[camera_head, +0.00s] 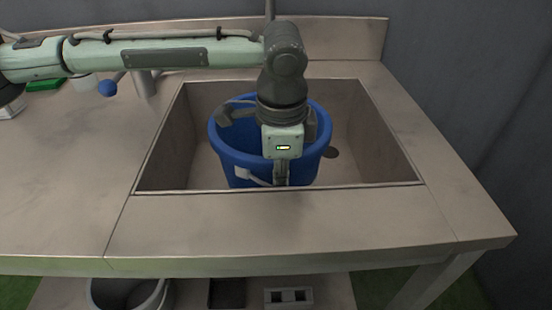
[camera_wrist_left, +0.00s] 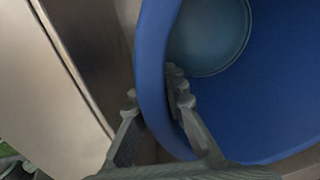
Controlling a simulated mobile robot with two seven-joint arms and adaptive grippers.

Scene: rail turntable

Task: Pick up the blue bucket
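The blue bucket (camera_head: 240,157) stands upright in the sink basin (camera_head: 180,150). Its white handle grip hangs at the front wall. My left gripper (camera_head: 281,172) points down over the bucket's near rim, with one finger in front of the wall. In the left wrist view my left gripper (camera_wrist_left: 155,92) has one finger outside and one inside the wall of the bucket (camera_wrist_left: 152,50). The fingers stand apart around the rim; firm contact on both sides does not show. The inner finger is hidden in the head view. My right gripper is not in view.
A faucet with a blue knob (camera_head: 107,88) and a green item (camera_head: 45,85) are at the back left. The front counter (camera_head: 270,220) is clear. A grey pot (camera_head: 125,294) stands below.

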